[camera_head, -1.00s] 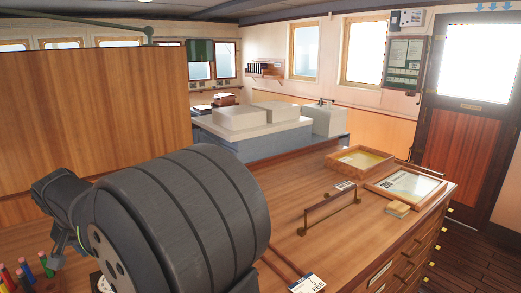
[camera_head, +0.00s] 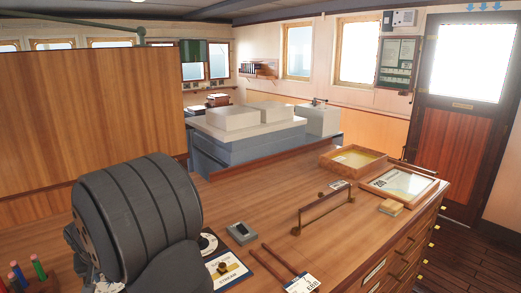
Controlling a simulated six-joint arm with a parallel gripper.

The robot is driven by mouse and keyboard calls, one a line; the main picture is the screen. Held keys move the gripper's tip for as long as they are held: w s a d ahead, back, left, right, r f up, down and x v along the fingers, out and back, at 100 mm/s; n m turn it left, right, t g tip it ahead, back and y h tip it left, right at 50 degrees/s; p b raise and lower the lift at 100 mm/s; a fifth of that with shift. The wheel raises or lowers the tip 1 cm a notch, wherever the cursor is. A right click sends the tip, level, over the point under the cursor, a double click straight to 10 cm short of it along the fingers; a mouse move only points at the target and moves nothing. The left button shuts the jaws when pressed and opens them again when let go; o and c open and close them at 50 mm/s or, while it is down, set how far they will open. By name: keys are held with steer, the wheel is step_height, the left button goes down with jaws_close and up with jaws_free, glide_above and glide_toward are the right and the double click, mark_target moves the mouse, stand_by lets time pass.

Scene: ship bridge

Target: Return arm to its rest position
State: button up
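A large dark ribbed part of my own arm fills the lower left of the head view and stands over the wooden chart table (camera_head: 350,225). My gripper does not show in this view, so its fingers and anything in them cannot be seen. The arm hides part of the table's left side.
A small grey device (camera_head: 241,233) and a printed card (camera_head: 225,270) lie close to my arm. A wooden rail (camera_head: 326,210), two shallow wooden trays (camera_head: 353,160) (camera_head: 398,186) and a small tan block (camera_head: 391,207) are farther right. Coloured pens (camera_head: 17,272) stand at lower left.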

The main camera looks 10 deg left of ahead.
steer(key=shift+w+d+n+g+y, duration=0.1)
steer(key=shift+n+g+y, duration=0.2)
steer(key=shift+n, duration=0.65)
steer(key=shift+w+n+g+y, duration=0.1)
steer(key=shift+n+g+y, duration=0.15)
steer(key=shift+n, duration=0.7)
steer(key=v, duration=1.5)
